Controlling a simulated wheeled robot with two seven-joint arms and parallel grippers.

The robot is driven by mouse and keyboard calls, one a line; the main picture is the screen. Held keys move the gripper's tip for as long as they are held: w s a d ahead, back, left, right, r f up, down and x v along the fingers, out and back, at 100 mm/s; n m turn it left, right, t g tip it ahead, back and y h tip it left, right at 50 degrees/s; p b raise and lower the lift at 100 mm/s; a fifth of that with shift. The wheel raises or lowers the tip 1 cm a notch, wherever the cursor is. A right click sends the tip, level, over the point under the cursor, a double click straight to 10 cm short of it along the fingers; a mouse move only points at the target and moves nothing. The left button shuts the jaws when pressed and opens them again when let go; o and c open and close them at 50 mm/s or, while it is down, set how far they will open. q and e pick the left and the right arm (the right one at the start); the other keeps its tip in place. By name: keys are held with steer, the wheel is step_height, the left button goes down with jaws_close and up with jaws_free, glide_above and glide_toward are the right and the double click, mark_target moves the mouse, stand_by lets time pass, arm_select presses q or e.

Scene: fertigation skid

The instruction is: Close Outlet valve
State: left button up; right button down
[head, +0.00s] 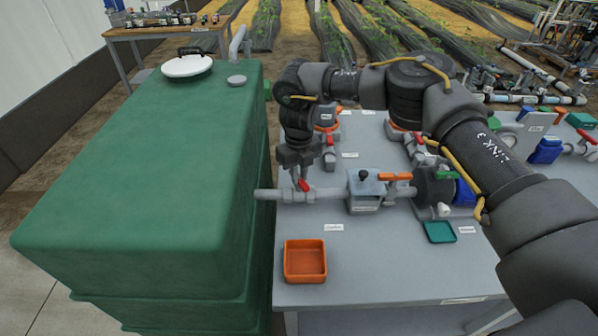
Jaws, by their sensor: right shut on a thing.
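My right gripper (301,177) reaches down over the grey pipe beside the green tank. It is shut on the small red lever (305,186) of a valve on this pipe. The fingers hide part of the lever, so its exact angle is hard to tell. The valve body (297,194) sits in line with the pipe from the tank. The labels on the bench are too small to read, so I cannot tell by name which valve is the outlet valve. An orange lever (395,177) sits further right along the same line. My left gripper is out of view.
The large green tank (140,190) stands left of the bench. An orange tray (305,261) and a small teal tray (439,232) lie on the grey bench top (380,270). A grey filter box (363,190) and a dark pump (433,187) stand right of the gripper.

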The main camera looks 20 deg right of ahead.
mark_target(299, 178)
steer(key=m+p, duration=0.1)
steer(key=m, duration=0.4)
steer(key=shift+m, duration=0.4)
stand_by(0.4)
steer(key=c, duration=1.4)
jaws_free()
steer(key=shift+o, duration=0.2)
steer(key=shift+r, duration=0.1)
step_height(299, 178, up, 11)
steer(key=shift+f, duration=0.2)
